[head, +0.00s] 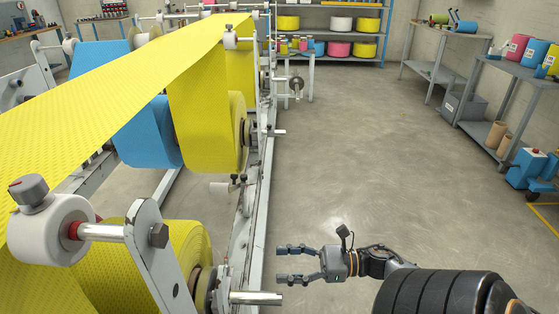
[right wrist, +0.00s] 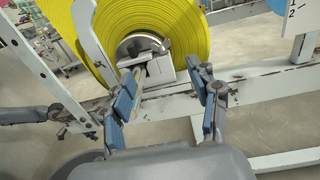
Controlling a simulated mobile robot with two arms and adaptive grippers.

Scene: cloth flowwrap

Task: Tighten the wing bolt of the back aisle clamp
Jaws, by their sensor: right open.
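My right gripper (head: 282,264) is open and empty over the aisle floor, its fingers pointing left toward the machine's side rail. In the right wrist view its two blue-padded fingers (right wrist: 168,95) are spread apart. Between and beyond them a grey metal clamp (right wrist: 155,70) sits at the core of a yellow roll (right wrist: 90,30), apart from the fingers. In the head view, a small fitting with dark knobs (head: 238,181) is on the rail farther back. I cannot tell which part is the back aisle clamp's wing bolt.
The machine's rail (head: 262,200) runs along the aisle's left side, with a metal shaft end (head: 256,298) sticking out near my gripper. Yellow web (head: 110,90) runs overhead to a farther yellow roll (head: 205,125). The aisle floor (head: 350,160) is clear; benches (head: 510,90) stand at right.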

